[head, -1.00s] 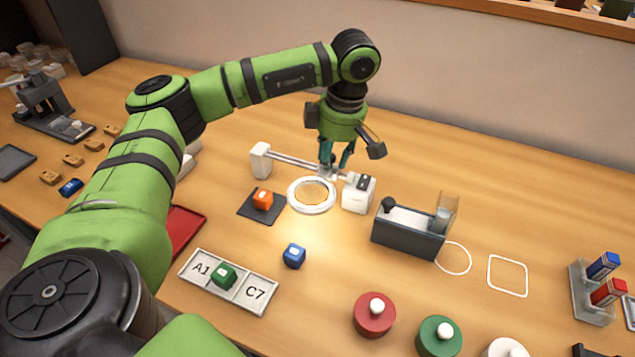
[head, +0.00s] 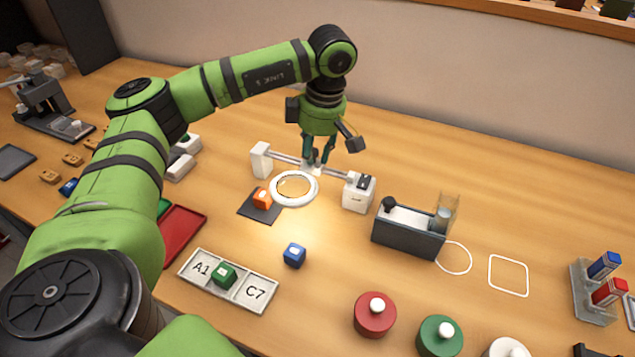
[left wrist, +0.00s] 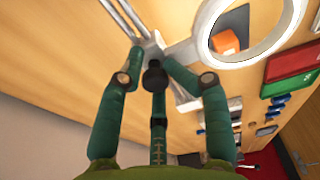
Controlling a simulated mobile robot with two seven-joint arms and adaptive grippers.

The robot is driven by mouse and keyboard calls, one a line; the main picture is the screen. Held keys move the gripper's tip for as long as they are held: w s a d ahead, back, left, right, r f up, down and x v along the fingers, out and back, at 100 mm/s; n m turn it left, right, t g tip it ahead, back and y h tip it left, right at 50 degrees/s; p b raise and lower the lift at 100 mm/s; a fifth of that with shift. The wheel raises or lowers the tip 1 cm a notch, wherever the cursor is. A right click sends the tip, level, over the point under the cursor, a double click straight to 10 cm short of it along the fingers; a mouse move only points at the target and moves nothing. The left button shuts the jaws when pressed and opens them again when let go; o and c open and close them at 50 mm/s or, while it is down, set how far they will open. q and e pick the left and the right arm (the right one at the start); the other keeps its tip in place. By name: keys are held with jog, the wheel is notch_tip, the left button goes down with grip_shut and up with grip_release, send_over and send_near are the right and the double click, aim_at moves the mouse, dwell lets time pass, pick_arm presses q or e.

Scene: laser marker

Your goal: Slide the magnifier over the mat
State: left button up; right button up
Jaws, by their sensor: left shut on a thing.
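The magnifier (head: 294,203) is a white ring with a lens, joined to a slider on a rail (head: 338,172) between two white end blocks. My right gripper is not in view.
A blue block (head: 294,255) lies in front of the ring. A label tray (head: 260,293) holds a green block. A dark box (head: 408,235) stands right of the rail. Red (head: 375,315) and green (head: 440,337) round pieces stand at the front. A red tray (head: 183,236) lies left.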

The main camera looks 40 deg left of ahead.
pick_arm(q)
jog(key=shift+s+a+f, duration=0.1)
jog(key=shift+s+a, duration=0.15)
jog(key=shift+a, duration=1)
jog(key=shift+s+a+f, duration=0.1)
jog(key=shift+s+a, duration=0.15)
jog(key=shift+a, duration=0.95)
jog(key=shift+s+a, duration=0.25)
jog(key=shift+a, duration=1)
jog(key=o, duration=0.7)
jog(key=shift+w+f, duration=0.15)
jog(key=shift+w, duration=0.1)
notch_tip(320, 180, up, 7)
jog(key=p, duration=0.6)
send_over(282, 158)
jog(key=shift+w+a, duration=0.1)
jog(key=shift+w, duration=0.15)
